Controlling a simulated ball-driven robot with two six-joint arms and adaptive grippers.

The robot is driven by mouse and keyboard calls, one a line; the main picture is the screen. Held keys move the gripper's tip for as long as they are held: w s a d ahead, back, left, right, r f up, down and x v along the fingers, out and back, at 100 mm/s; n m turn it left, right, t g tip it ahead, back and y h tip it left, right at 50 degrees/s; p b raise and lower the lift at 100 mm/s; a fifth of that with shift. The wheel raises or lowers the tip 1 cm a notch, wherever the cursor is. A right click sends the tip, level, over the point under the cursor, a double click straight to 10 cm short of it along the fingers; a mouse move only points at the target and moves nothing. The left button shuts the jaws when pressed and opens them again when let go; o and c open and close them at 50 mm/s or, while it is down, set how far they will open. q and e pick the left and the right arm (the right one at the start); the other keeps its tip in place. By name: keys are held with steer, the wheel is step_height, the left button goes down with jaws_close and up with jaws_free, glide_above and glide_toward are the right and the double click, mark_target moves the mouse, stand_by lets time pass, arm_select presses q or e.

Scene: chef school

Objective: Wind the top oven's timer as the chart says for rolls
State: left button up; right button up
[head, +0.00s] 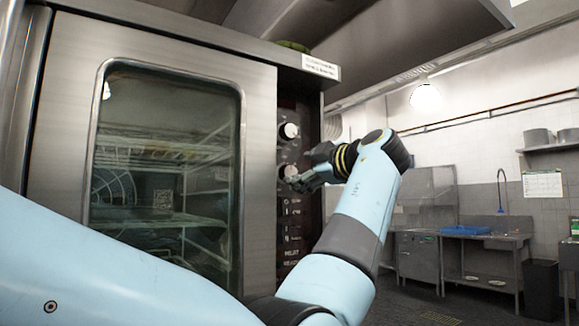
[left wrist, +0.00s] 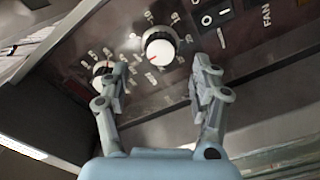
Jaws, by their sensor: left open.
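The steel oven (head: 62,130) has a glass door, with a dark control panel (head: 293,105) to its right. The panel bears an upper knob (head: 289,130) and a lower knob (head: 288,171). My left gripper (head: 303,169) is open at the lower knob. In the left wrist view my gripper (left wrist: 160,72) has its fingers apart, with the white lower knob (left wrist: 159,48) ahead between them. Its red mark points to the picture's lower left. The upper knob (left wrist: 103,74) is partly hidden by the left finger.
Switches (left wrist: 215,18) marked FAN sit beside the lower knob. A sheet (head: 543,184) hangs on the far wall, its text too small to read. A sink bench (head: 450,238) and dark bin (head: 541,290) stand at the right. Open floor lies before them.

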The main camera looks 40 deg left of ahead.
mark_target(290, 172)
arm_select(q)
steer(key=p+x, duration=0.1)
steer(key=x, duration=0.3)
steer(key=shift+w+a+r, duration=0.1)
steer(key=shift+a, duration=0.3)
steer(key=shift+w+a+p, duration=0.2)
steer(key=shift+a+p, duration=0.1)
steer(key=shift+a, duration=0.15)
arm_select(e)
steer(key=shift+w+a+r, duration=0.15)
steer(key=shift+a+r, duration=0.85)
steer(key=shift+a, duration=0.1)
steer(key=shift+d, duration=0.15)
arm_select(q)
steer(key=shift+c, duration=1.2)
steer(key=c, duration=0.9)
arm_select(e)
steer(key=shift+d, duration=0.35)
